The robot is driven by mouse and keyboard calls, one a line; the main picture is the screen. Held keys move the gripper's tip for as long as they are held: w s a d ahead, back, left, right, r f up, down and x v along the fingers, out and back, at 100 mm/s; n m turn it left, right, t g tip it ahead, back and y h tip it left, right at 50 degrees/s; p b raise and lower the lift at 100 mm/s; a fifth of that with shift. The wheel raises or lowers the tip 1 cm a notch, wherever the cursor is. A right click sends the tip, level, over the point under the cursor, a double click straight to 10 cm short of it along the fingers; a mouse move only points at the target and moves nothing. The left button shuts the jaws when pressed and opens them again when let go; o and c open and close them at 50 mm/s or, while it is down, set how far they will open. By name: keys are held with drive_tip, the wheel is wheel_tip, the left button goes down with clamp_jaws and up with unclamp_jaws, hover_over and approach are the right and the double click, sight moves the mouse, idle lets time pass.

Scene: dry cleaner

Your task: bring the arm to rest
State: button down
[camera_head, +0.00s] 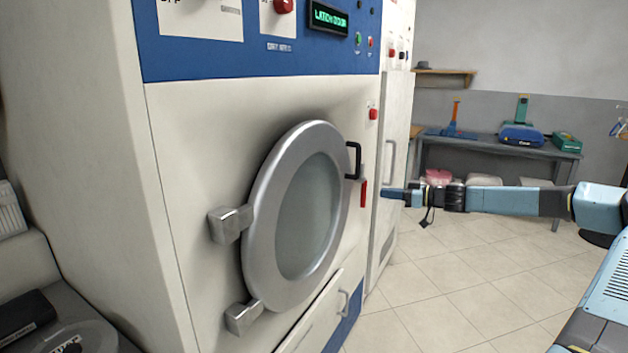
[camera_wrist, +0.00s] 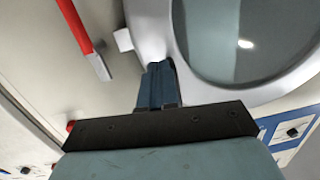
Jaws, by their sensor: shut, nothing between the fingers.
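My gripper (camera_head: 388,194) is at the end of my outstretched arm, to the right of the round door of a large dry-cleaning machine. In the wrist view my gripper (camera_wrist: 158,72) is shut with nothing between its fingers, and the fingertips appear close to the door's metal ring (camera_wrist: 150,25); I cannot tell whether they touch. The round door (camera_head: 300,215) lies flush with the machine front, with a black handle (camera_head: 353,160) at its right edge. A red lever (camera_head: 363,193) is beside the handle; it also shows in the wrist view (camera_wrist: 75,25).
The machine display (camera_head: 328,18) shows green text that seems to read "LATCH DOOR". A workbench (camera_head: 490,143) with a blue case (camera_head: 520,134) and a green box (camera_head: 567,142) stands behind my arm. The tiled floor (camera_head: 440,280) right of the machine is clear.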

drive_tip(key=s+a+f+g+h, duration=0.3)
drive_tip(key=s+a+g+h, duration=0.1)
drive_tip(key=s+a, duration=0.3)
drive_tip(key=s+a+f+g+h, duration=0.2)
drive_tip(key=s+a+g+h, duration=0.1)
drive_tip(key=s+a, duration=0.4)
drive_tip(key=s+d+r+m+t+h, duration=0.1)
drive_tip(key=s+r+m, duration=0.3)
drive_tip(key=s, duration=0.7)
drive_tip(key=s+d+r+m+t+h, duration=0.2)
drive_tip(key=s+d+r+m+h, duration=0.2)
drive_tip(key=s+r, duration=0.4)
drive_tip(key=s+d+r+m+t+h, duration=0.1)
drive_tip(key=s+r, duration=0.5)
drive_tip(key=s, duration=0.8)
drive_tip(key=d+m+h, duration=0.1)
drive_tip(key=m+h, duration=0.1)
drive_tip(key=shift+d+r+m+t, duration=0.2)
drive_tip(key=shift+d+m+t, duration=0.1)
drive_tip(key=shift+d+m, duration=0.1)
drive_tip(key=shift+s+a, duration=0.1)
drive_tip(key=shift+s, duration=0.05)
